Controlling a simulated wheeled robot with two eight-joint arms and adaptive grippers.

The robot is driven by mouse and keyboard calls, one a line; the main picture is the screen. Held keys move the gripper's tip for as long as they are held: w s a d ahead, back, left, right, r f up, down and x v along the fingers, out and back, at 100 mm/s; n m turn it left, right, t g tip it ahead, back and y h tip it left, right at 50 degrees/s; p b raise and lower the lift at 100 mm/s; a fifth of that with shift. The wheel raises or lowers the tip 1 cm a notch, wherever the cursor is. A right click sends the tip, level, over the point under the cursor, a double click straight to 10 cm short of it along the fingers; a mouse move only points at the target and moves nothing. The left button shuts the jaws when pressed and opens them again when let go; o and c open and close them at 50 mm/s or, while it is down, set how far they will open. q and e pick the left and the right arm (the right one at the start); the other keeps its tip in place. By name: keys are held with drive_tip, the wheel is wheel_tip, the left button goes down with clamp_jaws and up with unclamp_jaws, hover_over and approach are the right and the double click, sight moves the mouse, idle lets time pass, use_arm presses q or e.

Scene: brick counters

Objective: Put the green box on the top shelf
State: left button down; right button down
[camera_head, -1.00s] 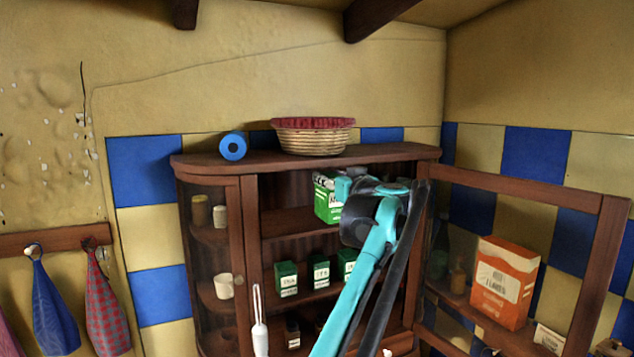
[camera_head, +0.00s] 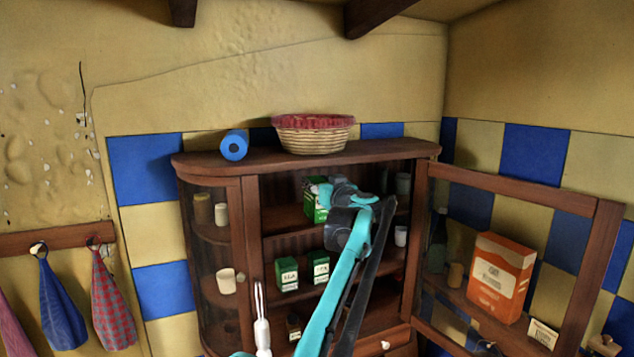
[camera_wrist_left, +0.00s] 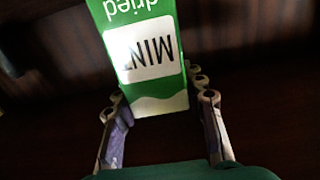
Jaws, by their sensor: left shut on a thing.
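The green box (camera_head: 311,210) is inside the cabinet's upper compartment, at the level of the top shelf (camera_head: 281,219). In the left wrist view the box (camera_wrist_left: 150,90) fills the upper middle, its white "MINT" label upside down. My left gripper (camera_head: 323,194) is shut on the box, with a finger on each side. The gripper and forearm hide the box's right part in the head view. I cannot tell whether the box touches the shelf. My right gripper is not in view.
The cabinet door (camera_head: 520,184) stands open at the right, with an orange carton (camera_head: 500,278) seen there. Smaller green boxes (camera_head: 287,274) stand on the shelf below. A basket (camera_head: 313,135) and blue roll (camera_head: 233,146) sit on top. The top shelf's left part is clear.

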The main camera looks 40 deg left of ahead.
use_arm(q)
drive_tip(key=c, duration=0.9)
unclamp_jaws()
drive_tip(key=shift+f, duration=0.1)
drive_tip(key=shift+d, duration=0.1)
drive_tip(key=b+v, duration=0.3)
drive_tip(key=v, duration=0.8)
drive_tip(key=shift+s+d+b, duration=0.25)
drive_tip(key=shift+d+b, duration=0.05)
drive_tip(key=shift+d, duration=0.1)
